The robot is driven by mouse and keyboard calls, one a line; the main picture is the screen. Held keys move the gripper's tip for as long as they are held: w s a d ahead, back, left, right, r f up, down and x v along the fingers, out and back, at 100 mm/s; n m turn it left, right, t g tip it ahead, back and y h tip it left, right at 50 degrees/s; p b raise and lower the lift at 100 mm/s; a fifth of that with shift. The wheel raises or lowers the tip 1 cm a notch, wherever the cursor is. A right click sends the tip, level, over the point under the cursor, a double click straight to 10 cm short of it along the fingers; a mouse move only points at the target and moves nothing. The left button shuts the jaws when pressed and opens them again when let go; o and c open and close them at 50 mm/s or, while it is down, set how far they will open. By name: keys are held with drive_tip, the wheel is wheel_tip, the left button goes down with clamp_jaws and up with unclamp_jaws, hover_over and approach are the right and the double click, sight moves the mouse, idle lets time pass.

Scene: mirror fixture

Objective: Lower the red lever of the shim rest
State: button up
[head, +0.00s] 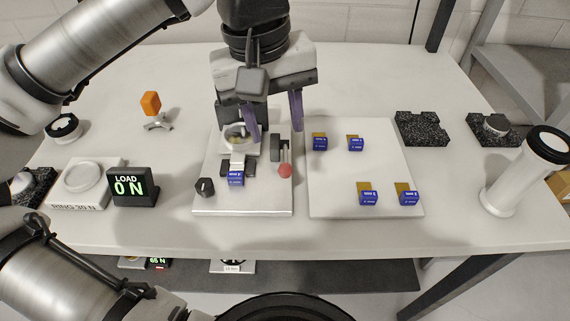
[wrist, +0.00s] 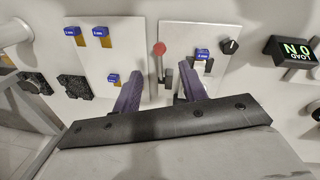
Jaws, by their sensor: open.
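The red lever knob (head: 285,170) is near the right edge of the fixture plate (head: 243,205), beside a dark upright block (head: 275,147). In the wrist view the red knob (wrist: 159,48) shows beyond the gap between my two purple fingers, with its thin stem running toward that gap. My gripper (head: 278,134) is open and empty, above the back part of the fixture, with its fingers apart. It also shows in the wrist view (wrist: 160,82). A blue-labelled shim block (head: 236,178) sits on the fixture left of the lever. I cannot tell whether a finger touches anything.
A black dial (head: 205,186) and a load display (head: 133,186) reading 0 N stand to the left. A white plate (head: 362,165) with several blue-labelled shims lies right. A white cylinder (head: 522,172) stands far right. The table front is clear.

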sight(284, 166)
drive_tip(key=f, duration=0.3)
drive_tip(key=d+f, duration=0.1)
drive_tip(key=f, duration=0.3)
drive_tip(key=f+p, duration=0.1)
drive_tip(key=f, duration=0.3)
drive_tip(key=shift+w+d+f, duration=0.2)
drive_tip(key=shift+d, duration=0.05)
drive_tip(key=shift+c, duration=0.2)
clamp_jaws()
